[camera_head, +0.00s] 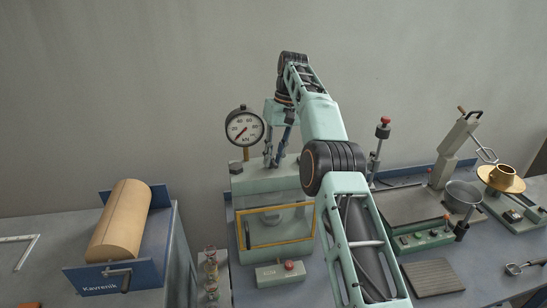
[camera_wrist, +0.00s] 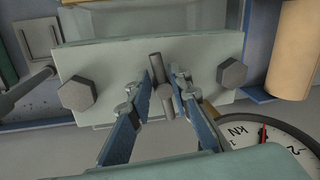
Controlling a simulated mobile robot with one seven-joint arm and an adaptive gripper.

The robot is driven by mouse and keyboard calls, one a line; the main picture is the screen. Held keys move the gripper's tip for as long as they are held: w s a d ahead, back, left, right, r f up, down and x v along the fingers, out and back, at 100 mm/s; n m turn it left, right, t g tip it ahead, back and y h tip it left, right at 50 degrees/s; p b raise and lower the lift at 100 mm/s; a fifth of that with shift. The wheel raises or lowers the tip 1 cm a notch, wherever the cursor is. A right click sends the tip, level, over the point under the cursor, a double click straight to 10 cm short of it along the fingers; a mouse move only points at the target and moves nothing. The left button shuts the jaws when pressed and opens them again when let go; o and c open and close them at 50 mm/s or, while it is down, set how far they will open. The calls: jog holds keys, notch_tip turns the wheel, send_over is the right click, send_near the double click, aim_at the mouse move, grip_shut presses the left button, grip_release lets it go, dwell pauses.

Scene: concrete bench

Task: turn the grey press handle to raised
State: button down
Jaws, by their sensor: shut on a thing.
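The press (camera_head: 262,178) is a pale green machine with a round kN gauge (camera_head: 244,127) and a yellow-framed window, on the bench left of centre. My gripper (camera_head: 276,160) points down at the top of the press. In the wrist view its blue fingers (camera_wrist: 162,80) stand on both sides of the short grey press handle (camera_wrist: 156,66), shut on it. The handle lies against a pale plate with two large hex bolts. In the head view the handle is hidden behind my gripper, and its angle is hard to judge.
A blue stand with a tan cylinder (camera_head: 120,222) is left of the press. A small box with a red knob (camera_head: 289,266) sits in front. A red-topped post (camera_head: 382,130), a grey bowl (camera_head: 462,196) and a brass piece (camera_head: 501,178) stand to the right. The gauge is close beside my gripper.

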dwell(0.3)
jog(key=c, duration=1.8)
grip_release()
jog(key=shift+o, duration=0.2)
jog(key=shift+m, duration=0.3)
